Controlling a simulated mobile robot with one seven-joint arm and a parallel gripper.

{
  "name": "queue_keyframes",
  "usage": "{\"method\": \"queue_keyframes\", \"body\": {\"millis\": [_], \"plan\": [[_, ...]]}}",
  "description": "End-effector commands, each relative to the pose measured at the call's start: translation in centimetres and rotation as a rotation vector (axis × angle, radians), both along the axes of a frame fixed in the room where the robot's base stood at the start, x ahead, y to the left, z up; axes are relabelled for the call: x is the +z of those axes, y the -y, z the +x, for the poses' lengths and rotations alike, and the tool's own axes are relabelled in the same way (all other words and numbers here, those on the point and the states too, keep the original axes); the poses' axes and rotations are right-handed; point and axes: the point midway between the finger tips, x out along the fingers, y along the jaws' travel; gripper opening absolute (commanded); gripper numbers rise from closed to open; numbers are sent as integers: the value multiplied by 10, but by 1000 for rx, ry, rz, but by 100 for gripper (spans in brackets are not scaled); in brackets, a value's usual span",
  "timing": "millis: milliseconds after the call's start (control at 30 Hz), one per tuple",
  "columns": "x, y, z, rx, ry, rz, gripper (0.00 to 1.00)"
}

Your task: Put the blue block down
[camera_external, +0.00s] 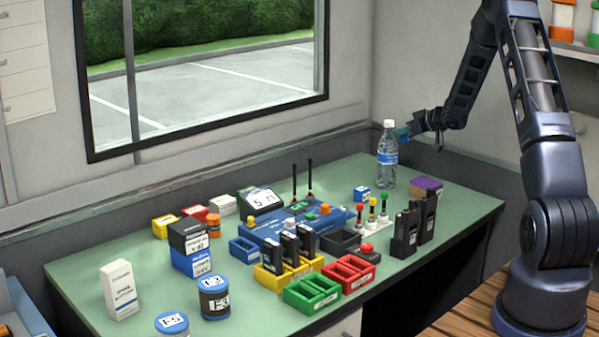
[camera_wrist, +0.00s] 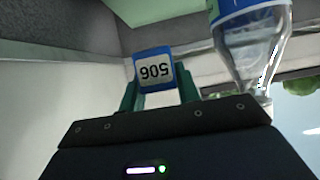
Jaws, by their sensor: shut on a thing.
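My gripper (camera_external: 403,132) is at the back right of the green table, raised above its top and close beside the water bottle (camera_external: 387,155). In the wrist view my gripper (camera_wrist: 159,92) is shut on a blue block (camera_wrist: 153,53) with a white label reading 506 upside down. The block sits between the two green fingers. In the external view the held block cannot be made out clearly near the bottle. Another small blue block with a white label (camera_external: 361,194) stands on the table in front of the bottle.
The bottle (camera_wrist: 252,40) shows upside down, close to the right of the held block. A purple-topped box (camera_external: 427,187) is right of it. Black radios (camera_external: 405,232), capped vials (camera_external: 377,215) and a blue device (camera_external: 290,229) stand nearer. Green tabletop (camera_external: 465,205) is clear at far right.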

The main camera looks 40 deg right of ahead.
Motion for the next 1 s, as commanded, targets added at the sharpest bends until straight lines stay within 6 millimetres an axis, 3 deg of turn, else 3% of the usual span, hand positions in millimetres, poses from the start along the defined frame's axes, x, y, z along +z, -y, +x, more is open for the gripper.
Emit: {"method": "queue_keyframes", "body": {"millis": [100, 300, 633, 900, 1000], "plan": [[-28, -1, 0, 1, -3, 3, 10], [-65, 0, 0, 0, -1, 1, 10], [-87, 0, 0, 0, 0, 0, 10], [-121, 0, 0, 0, -1, 0, 10], [-123, 0, 0, -1, 1, 0, 10]]}}
